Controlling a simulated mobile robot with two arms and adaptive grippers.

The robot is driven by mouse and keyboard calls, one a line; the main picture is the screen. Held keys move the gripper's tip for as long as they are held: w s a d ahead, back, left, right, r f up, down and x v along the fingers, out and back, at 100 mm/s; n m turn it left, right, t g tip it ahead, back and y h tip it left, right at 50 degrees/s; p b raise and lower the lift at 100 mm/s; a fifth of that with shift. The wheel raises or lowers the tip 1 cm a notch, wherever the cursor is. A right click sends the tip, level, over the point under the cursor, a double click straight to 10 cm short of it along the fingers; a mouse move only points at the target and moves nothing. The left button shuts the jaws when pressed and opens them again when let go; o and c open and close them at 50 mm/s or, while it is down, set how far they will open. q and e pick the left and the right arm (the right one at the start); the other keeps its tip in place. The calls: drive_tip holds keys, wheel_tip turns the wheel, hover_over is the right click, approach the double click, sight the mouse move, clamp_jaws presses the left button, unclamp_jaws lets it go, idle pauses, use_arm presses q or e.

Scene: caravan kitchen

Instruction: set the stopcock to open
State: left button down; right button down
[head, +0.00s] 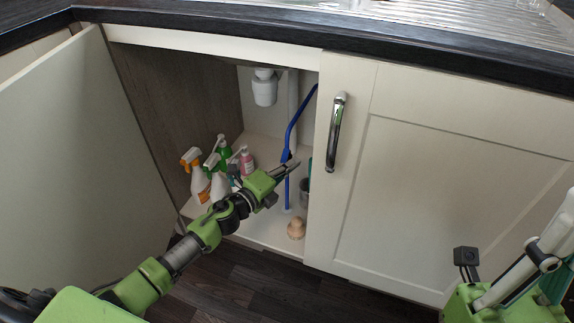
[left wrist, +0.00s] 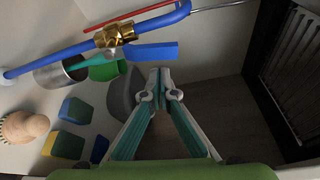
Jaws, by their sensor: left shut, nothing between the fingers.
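The stopcock is a brass valve (left wrist: 114,36) on a blue pipe (left wrist: 60,56), with a flat blue lever (left wrist: 152,51). In the left wrist view the lever points right, at a slant to the pipe. In the head view the blue pipe (head: 289,138) rises inside the open cabinet, and the valve is largely hidden by my gripper. My left gripper (head: 293,165) is shut and empty, its tips right by the lever in the left wrist view (left wrist: 160,75); I cannot tell whether they touch. My right gripper (head: 548,252) is partly visible at lower right; its jaw state is unclear.
Spray bottles (head: 197,177) and a pink bottle (head: 246,160) stand left of my left gripper. A brush (head: 296,229), a metal cup (left wrist: 62,72) and sponges (left wrist: 64,143) are on the cabinet floor. The open door (head: 75,150) bounds the left, the closed door (head: 450,170) the right.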

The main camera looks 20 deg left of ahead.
sight(286, 156)
use_arm(q)
drive_tip(key=shift+a+r, duration=0.2)
drive_tip(key=shift+a, duration=0.55)
drive_tip(key=shift+a+r+n+t+b, duration=0.15)
drive_tip(key=shift+a+n+t+b, duration=0.15)
drive_tip(key=shift+a+n+b, duration=0.55)
drive_tip(key=shift+a, duration=0.1)
